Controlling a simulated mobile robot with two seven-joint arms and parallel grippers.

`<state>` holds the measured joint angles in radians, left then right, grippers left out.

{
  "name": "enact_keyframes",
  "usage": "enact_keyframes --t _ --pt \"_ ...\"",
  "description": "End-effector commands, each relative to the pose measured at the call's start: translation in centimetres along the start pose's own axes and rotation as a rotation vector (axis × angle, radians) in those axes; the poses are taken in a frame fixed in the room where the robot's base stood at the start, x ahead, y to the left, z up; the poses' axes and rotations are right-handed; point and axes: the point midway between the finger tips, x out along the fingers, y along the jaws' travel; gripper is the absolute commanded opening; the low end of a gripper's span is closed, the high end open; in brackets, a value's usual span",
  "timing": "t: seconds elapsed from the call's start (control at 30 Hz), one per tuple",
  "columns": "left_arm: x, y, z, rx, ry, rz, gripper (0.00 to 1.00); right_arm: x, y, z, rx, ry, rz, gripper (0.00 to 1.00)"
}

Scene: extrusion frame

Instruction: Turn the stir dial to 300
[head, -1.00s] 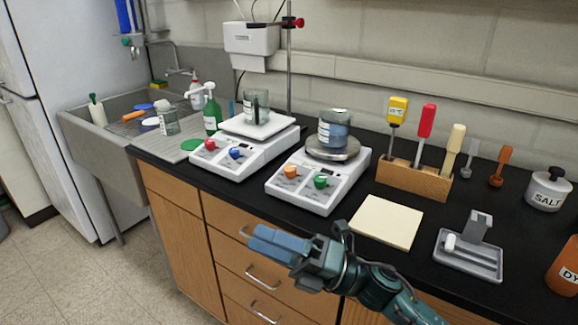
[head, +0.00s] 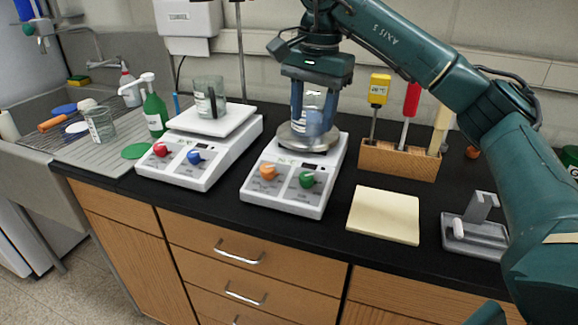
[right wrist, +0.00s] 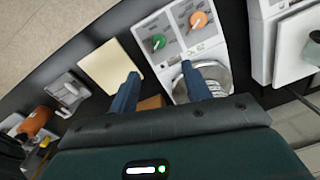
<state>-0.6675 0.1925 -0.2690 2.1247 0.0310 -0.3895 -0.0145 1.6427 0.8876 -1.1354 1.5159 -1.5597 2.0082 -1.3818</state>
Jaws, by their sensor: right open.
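The hotplate stirrer (head: 272,199) in the middle of the counter has an orange dial (head: 268,172) and a green dial (head: 307,180) on its sloped front. Both dials also show in the right wrist view, orange (right wrist: 199,19) and green (right wrist: 158,41). Their markings are too small to read. My left gripper is not in view.
Left of it stands a similar device (head: 183,175) with red and blue dials, bearing a glass beaker (head: 209,98). A wooden tool block (head: 399,163), a pale pad (head: 384,215) and a grey holder (head: 468,240) lie right. The counter strip before the dials is narrow.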

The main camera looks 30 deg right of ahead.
Motion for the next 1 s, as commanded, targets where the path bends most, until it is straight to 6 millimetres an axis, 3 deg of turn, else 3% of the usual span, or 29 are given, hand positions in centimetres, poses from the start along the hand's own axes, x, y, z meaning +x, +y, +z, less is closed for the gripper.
enact_keyframes --t 0.17,0.33,0.6,0.8,1.0 --pt "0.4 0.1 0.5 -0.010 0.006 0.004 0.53 2.3 0.1 0.0 -0.002 0.001 0.007 0.48" --pt "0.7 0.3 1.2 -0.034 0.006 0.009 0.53 5.8 0.2 0.0 -0.002 0.000 0.008 0.48" --pt "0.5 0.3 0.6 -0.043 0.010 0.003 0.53 10.6 0.1 0.0 -0.001 0.000 0.004 0.48" --pt "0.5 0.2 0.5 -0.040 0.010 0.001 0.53 12.6 0.1 0.0 -0.001 0.001 0.003 0.48" --pt "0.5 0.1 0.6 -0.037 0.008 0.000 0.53 13.0 0.1 0.0 -0.001 0.001 0.001 0.48"
